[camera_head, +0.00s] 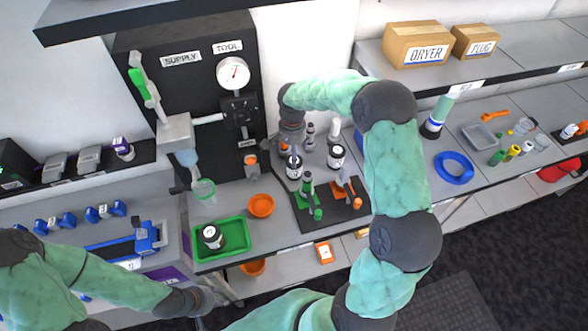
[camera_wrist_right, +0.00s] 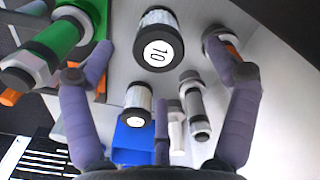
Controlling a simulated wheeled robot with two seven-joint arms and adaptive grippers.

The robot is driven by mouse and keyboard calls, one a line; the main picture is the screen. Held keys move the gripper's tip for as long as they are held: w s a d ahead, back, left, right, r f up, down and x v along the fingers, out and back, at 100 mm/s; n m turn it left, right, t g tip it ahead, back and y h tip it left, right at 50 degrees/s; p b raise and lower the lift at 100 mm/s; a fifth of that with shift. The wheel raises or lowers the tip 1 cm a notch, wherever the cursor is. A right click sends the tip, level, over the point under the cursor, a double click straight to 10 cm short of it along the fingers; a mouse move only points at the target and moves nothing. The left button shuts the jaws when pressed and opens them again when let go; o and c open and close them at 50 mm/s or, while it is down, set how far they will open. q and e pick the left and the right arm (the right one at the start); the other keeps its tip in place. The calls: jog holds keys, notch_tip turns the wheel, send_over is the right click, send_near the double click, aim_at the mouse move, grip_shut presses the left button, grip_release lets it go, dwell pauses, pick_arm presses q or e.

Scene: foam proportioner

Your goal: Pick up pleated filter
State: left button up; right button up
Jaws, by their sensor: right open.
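A black-capped cylinder (camera_wrist_right: 157,38) with a pale, textured, pleated-looking side and a white label reading 10 lies ahead between the fingertips in the right wrist view. A similar smaller-looking one (camera_wrist_right: 137,108) stands nearer the palm. I cannot tell for sure which is the pleated filter. In the head view, two black-and-white cylinders (camera_head: 294,166) (camera_head: 336,156) stand on the bench near my right gripper (camera_head: 290,140). The right gripper (camera_wrist_right: 158,50) is open and empty, its fingers spread. My left gripper (camera_head: 202,300) hangs low by the bench front, its fingers unclear.
A dark mat with green and orange parts (camera_head: 317,214) lies in front of the cylinders. A green tray (camera_head: 240,222) holds another black-and-white cylinder (camera_head: 212,236). Grey fittings (camera_wrist_right: 194,105) and a blue block (camera_wrist_right: 128,150) crowd the right fingers.

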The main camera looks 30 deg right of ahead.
aim_at(292, 174)
jog(key=f, duration=0.6)
jog(key=f+b, duration=0.1)
jog(key=f, duration=0.2)
jog(key=shift+d+f, duration=0.1)
jog(key=shift+d, duration=0.2)
jog(key=c, duration=1.3)
